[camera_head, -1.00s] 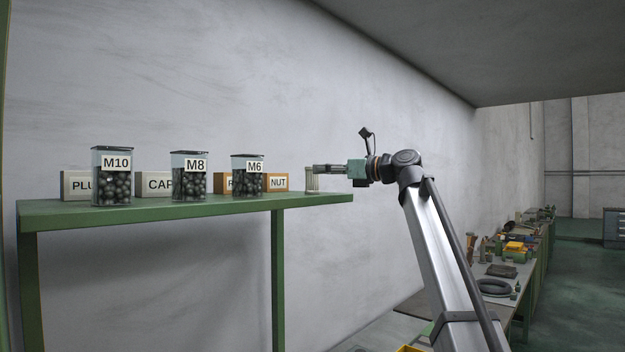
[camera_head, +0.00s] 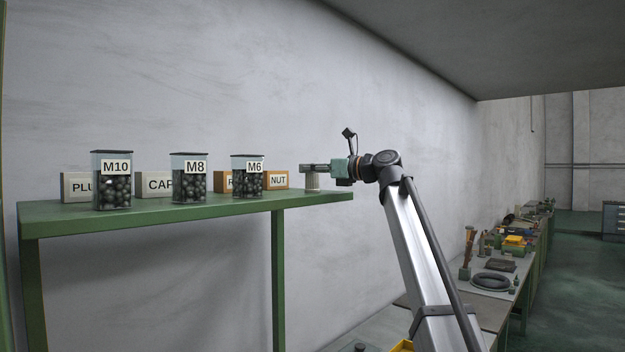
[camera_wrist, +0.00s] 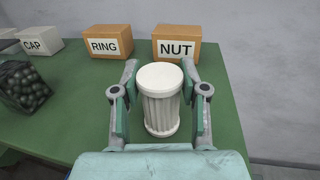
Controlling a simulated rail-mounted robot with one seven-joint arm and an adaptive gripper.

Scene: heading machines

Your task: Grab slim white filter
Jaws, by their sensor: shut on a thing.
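The slim white filter (camera_wrist: 160,108) is a pleated upright cylinder with flat end caps. In the wrist view it stands between the two fingers of my gripper (camera_wrist: 160,95), near the right end of the green shelf (camera_wrist: 85,105). In the head view the filter (camera_head: 312,183) shows below my gripper (camera_head: 314,168), its upper part covered by the fingers. My gripper is shut on the filter, one finger on each side. The filter's base appears to be on the shelf top; a small lift cannot be ruled out.
NUT (camera_wrist: 177,43) and RING (camera_wrist: 104,41) boxes stand behind the filter. Clear bins M6 (camera_head: 248,177), M8 (camera_head: 189,178) and M10 (camera_head: 112,181) stand to the left. A wall (camera_head: 230,80) rises behind the shelf. Lower benches with tools (camera_head: 500,265) run off to the right.

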